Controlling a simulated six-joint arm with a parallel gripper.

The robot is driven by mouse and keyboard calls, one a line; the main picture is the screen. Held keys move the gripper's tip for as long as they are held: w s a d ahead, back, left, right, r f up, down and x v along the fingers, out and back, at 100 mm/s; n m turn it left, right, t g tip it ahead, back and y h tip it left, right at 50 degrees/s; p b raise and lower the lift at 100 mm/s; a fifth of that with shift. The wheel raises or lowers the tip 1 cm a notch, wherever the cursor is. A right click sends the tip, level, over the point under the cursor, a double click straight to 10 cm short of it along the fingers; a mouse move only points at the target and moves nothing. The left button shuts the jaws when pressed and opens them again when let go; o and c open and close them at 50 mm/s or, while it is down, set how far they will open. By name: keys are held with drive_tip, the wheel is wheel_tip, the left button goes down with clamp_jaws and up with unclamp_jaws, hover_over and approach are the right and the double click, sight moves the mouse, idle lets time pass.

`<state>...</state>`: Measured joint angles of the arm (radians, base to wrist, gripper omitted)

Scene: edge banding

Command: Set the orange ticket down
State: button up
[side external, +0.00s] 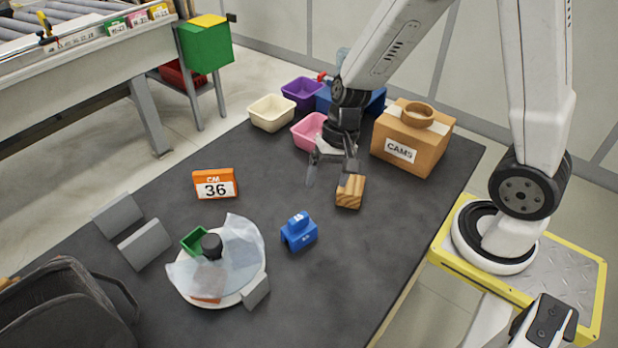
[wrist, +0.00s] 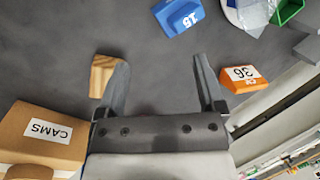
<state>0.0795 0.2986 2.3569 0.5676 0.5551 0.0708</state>
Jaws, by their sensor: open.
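The orange ticket (side external: 214,184) has a white face with the number 36. It stands upright on the dark table, left of centre in the side view. In the wrist view the orange ticket (wrist: 241,76) lies just right of the right finger, outside the jaws. My gripper (side external: 333,181) is open, with nothing between its fingers. It hangs above the table near the wooden block, apart from the ticket. In the wrist view my gripper (wrist: 162,60) shows bare table between its fingertips.
A wooden block (side external: 350,191) is beside my gripper. A blue ticket (side external: 299,231) stands nearer the front. A cardboard box (side external: 412,140) and several bins, including a pink bin (side external: 307,132), stand behind. A round plate (side external: 256,287) bears film and small items. Grey slabs (side external: 145,244) stand left.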

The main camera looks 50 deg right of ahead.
drive_tip(key=s+d+r+n+h, duration=0.1)
drive_tip(key=n, duration=0.1)
drive_tip(key=s+r+n+t+h, duration=0.1)
drive_tip(key=n, duration=0.2)
drive_tip(key=s+d+r+n+t+h, duration=0.1)
drive_tip(key=r+n, duration=0.1)
drive_tip(key=shift+d, duration=0.3)
